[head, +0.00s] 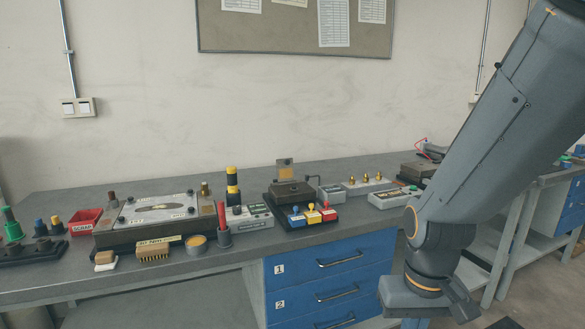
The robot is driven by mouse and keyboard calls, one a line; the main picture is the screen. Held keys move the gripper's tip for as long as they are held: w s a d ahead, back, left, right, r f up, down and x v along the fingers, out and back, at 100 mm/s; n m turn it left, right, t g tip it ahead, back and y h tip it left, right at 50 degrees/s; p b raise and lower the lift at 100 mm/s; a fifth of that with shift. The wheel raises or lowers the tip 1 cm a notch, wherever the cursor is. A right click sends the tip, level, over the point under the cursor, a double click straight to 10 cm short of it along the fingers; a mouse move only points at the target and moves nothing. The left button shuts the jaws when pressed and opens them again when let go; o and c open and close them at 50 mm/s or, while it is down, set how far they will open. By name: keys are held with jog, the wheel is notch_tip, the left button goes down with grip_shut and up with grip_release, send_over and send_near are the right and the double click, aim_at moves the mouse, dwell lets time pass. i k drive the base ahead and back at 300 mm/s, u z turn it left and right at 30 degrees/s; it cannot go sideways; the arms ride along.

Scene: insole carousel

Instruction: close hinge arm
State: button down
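I cannot single out a hinge arm for certain in the head view. A dark block fixture (292,189) on the bench has an upright plate with a tan face (286,169) at its back and a thin dark bent rod (313,179) at its right. To its left, a pale plate (158,208) with a dark oval slot lies on a brown base, with knobbed posts at its corners. My gripper (460,308) hangs low at the right, in front of the bench and apart from everything on it.
Blue, yellow and red-handled pieces (312,214) stand before the block fixture. A red bin (85,221), a brush (153,248), a cup with a red-handled tool (223,231) and grey boxes (388,197) crowd the bench. Blue drawers (335,267) sit below. The back strip is clear.

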aim_at(284, 167)
jog(key=z, duration=0.25)
jog(key=i, duration=1.15)
jog(key=z, duration=0.05)
